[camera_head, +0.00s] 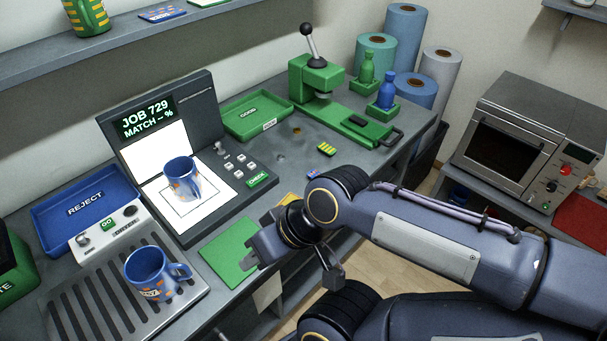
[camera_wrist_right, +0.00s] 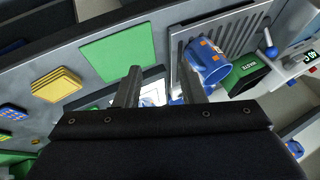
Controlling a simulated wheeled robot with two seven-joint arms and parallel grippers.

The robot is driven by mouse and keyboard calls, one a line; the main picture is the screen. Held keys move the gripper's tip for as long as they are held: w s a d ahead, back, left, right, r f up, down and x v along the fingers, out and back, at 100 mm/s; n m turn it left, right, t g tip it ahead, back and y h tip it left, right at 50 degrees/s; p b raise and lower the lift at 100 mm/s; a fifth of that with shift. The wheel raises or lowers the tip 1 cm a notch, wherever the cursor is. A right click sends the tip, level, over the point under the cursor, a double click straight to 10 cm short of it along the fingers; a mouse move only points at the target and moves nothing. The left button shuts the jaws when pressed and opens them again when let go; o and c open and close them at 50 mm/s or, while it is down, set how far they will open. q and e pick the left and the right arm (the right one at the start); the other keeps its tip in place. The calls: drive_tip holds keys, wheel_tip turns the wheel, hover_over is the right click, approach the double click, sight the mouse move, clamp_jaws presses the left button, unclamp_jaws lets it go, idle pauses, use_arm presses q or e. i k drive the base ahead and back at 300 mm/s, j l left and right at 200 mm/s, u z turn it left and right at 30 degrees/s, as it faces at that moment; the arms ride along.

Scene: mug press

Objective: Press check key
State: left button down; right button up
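The green CHECK key (camera_head: 257,180) sits at the front right corner of the dark check station (camera_head: 217,127). The station's screen (camera_head: 147,117) reads JOB 729, MATCH -- %. A blue mug (camera_head: 182,179) with orange marks stands on the station's lit white pad. My right gripper (camera_head: 256,250) is over the green mat (camera_head: 228,252) at the bench's front, apart from the key. In the right wrist view its two fingers (camera_wrist_right: 160,82) stand apart with nothing gripped between them. The key cannot be made out there. My left gripper is in neither view.
A second blue mug (camera_head: 152,274) stands on the slatted tray (camera_head: 112,304) at the left. A blue REJECT tray (camera_head: 88,209) and a green GOOD tray (camera_head: 250,115) flank the station. A green lever press (camera_head: 316,78) stands behind. Small grey keys (camera_head: 238,160) adjoin the CHECK key.

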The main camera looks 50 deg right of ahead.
sight(259, 178)
drive_tip(key=l+z, duration=0.1)
drive_tip(key=z, duration=0.3)
drive_tip(key=k+l+z, duration=0.1)
drive_tip(key=z, duration=0.25)
drive_tip(key=l+z, duration=0.15)
drive_tip(key=z, duration=0.25)
